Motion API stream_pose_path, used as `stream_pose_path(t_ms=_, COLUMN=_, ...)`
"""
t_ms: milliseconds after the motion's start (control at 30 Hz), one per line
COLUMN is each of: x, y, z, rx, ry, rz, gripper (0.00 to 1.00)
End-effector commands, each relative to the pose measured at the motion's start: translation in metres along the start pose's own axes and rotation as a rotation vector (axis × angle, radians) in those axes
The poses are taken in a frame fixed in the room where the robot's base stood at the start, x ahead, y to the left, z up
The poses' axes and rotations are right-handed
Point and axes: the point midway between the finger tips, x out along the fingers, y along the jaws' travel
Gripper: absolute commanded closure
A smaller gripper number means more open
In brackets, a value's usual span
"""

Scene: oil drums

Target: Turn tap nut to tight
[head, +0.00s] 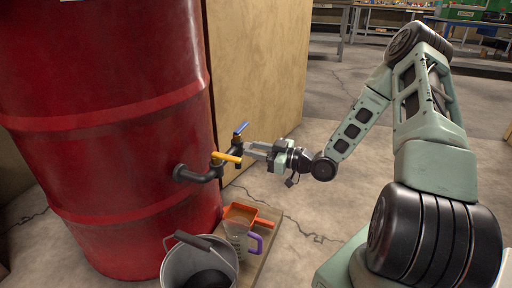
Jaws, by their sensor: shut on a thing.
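A large red oil drum (110,130) stands upright at the left.
Below the tap stand a grey bucket (176,262), a clear jug with a purple handle (236,236) and an orange scoop (242,211) on a board. A wooden panel (260,70) rises behind the tap. Open concrete floor lies to the right. Workbenches (390,12) are far back.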

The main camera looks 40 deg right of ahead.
Motion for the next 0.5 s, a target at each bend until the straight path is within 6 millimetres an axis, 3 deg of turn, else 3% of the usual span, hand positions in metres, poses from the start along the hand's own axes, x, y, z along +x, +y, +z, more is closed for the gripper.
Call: stream_pose_path(t_ms=500, x=-0.0005, y=-0.0004, z=-0.0057, rx=0.442, ry=-0.005, rz=-0.002, gripper=0.94)
